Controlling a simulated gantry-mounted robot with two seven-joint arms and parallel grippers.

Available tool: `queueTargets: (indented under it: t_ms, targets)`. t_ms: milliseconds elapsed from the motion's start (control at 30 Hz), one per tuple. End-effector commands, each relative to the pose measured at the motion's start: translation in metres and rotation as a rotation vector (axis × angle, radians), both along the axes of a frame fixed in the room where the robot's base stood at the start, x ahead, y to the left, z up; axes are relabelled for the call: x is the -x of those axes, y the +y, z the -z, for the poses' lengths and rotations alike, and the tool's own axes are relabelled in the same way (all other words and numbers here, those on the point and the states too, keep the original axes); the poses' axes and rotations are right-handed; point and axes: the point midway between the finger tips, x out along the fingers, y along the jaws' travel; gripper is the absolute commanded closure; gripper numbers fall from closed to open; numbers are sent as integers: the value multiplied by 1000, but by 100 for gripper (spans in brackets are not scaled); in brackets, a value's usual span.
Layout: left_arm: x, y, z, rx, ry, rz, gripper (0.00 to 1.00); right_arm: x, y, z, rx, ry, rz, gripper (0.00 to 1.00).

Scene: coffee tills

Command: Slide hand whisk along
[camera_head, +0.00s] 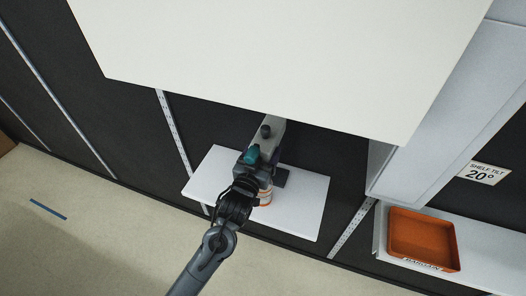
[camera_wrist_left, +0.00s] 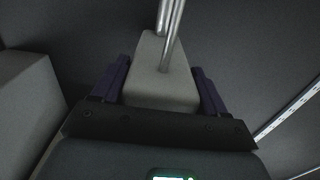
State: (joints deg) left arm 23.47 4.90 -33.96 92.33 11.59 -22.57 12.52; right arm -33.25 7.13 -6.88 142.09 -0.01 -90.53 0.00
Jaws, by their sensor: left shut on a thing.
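The hand whisk (camera_wrist_left: 160,88) shows in the left wrist view as a pale grey block-like body with thin metal rods running up from it. My left gripper (camera_wrist_left: 160,72) is shut on it, with a dark purple finger on each side of the body. In the head view my left gripper (camera_head: 265,143) is over the white shelf board, and a pale grey part (camera_head: 277,130) of what seems to be the whisk shows beyond it. The gripper and arm hide much of the whisk there, and I cannot tell whether it touches the shelf. My right gripper is not in view.
The white shelf board (camera_head: 305,210) has bare room left and right. An orange-and-white can (camera_head: 265,198) stands close beside my wrist. A large white panel (camera_head: 280,60) overhangs above. An orange tray (camera_head: 422,238) sits on another shelf at right, near a "20°" sign (camera_head: 484,173).

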Motion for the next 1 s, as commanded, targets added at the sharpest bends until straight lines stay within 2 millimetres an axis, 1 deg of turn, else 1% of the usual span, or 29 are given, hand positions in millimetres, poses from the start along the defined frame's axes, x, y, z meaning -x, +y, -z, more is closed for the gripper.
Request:
queueTargets:
  t_ms: [67,133,300,433,500,567,867,900,1000]
  targets:
    - [0,0,5,0,1,0,82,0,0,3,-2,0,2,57]
    - [0,0,17,-1,3,0,82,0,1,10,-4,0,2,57]
    - [0,0,60,0,3,1,82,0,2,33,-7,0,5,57]
    - [0,0,85,0,3,0,82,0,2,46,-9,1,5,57]
    - [0,0,91,-1,3,0,82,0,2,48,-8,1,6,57]
    - [0,0,94,-1,2,0,82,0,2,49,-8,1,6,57]
    - [0,0,95,-3,4,0,82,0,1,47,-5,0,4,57]
    - [0,0,95,-3,4,0,21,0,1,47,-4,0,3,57]
    - [0,0,94,-2,3,0,6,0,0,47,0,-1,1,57]
